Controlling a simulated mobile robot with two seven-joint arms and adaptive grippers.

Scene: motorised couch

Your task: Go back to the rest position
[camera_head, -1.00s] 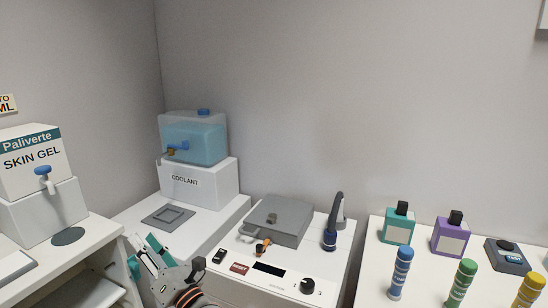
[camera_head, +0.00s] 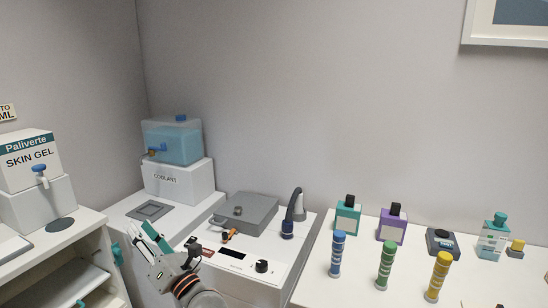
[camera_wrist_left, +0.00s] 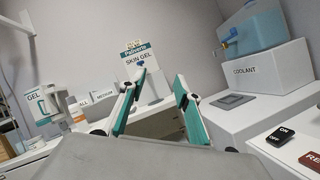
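My left gripper (camera_head: 140,233) is at the lower left of the head view, in front of the coolant stand and beside the open white cabinet. In the left wrist view its two teal-and-white fingers (camera_wrist_left: 160,76) stand apart with nothing between them. It is empty and touches nothing that I can see. My right gripper is in neither view.
A blue coolant tank (camera_head: 173,140) stands on a white block at the back left. A skin gel dispenser (camera_head: 31,162) is at far left. A white machine with a grey lid (camera_head: 245,212) is right of my gripper. Several bottles and tubes stand on the right table (camera_head: 330,283).

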